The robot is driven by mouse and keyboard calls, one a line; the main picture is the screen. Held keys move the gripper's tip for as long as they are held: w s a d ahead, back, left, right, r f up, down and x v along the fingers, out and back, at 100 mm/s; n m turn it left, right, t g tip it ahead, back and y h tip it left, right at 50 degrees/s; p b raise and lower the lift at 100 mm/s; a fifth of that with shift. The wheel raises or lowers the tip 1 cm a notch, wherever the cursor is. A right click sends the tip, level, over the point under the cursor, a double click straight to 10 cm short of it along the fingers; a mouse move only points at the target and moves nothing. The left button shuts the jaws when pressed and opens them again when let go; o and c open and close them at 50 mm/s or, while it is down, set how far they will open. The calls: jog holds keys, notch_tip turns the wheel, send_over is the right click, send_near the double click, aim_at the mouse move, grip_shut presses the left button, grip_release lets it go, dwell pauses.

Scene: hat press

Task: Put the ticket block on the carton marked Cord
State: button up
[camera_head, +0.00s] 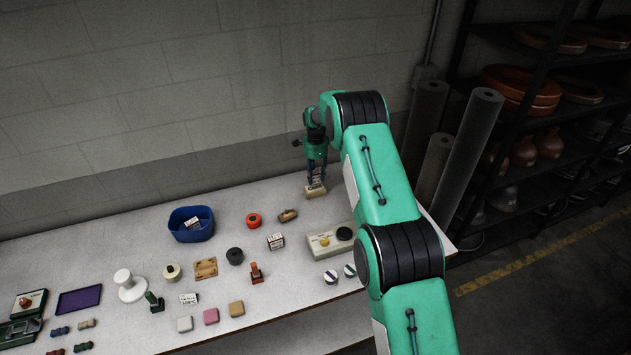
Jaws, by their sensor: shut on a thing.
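My gripper (316,178) is at the back right of the table, pointing down, its fingers close together on a small pale block that I take to be the ticket block. The block is partly hidden by the fingers. Directly under or against it is a beige box-like piece (316,193); I cannot tell whether the two touch. A small white carton with dark print (276,242) stands nearer the middle of the table. The lettering is too small to read, so I cannot tell which carton is marked Cord.
A blue bin (190,236) holding a printed white box stands at the back left. A red-orange ring (253,220), a brown piece (288,215) and a beige control box (330,243) lie near the gripper. Rolls (468,150) stand beyond the table's right end.

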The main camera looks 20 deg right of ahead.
aim_at(315, 183)
jog(key=shift+f, duration=1.55)
jog(key=shift+f, duration=0.2)
jog(key=o, duration=1.2)
jog(key=shift+c, duration=0.2)
jog(key=shift+r, duration=0.15)
notch_tip(315, 183, up, 12)
jog(key=shift+r, duration=0.1)
jog(key=shift+r, duration=0.1)
